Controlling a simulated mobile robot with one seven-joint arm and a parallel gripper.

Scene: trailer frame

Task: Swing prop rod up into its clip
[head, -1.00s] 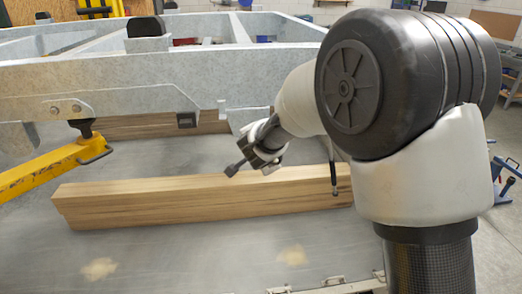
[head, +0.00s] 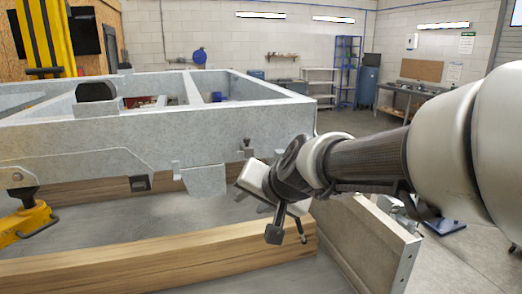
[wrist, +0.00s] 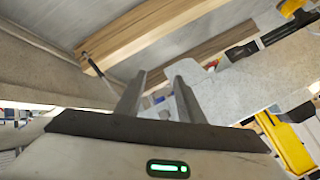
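A thin dark rod, which looks like the prop rod (head: 299,228), hangs down by the right end of a wooden beam in the head view. It also shows in the wrist view (wrist: 91,62), left of my fingers. My gripper (head: 273,222) is in front of the trailer frame (head: 150,125), just left of the rod in the picture. In the wrist view my gripper (wrist: 157,82) has its two fingers apart with nothing between them. A small dark fitting (head: 246,147) on the frame's right corner may be the clip; I cannot tell. My wrist hides part of that area.
The wooden beam (head: 170,258) lies below my gripper. A grey upright panel (head: 375,245) stands at the right, below my arm. A yellow jack arm (head: 25,222) is at the left. Open floor lies behind the frame, before shelves and a bench.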

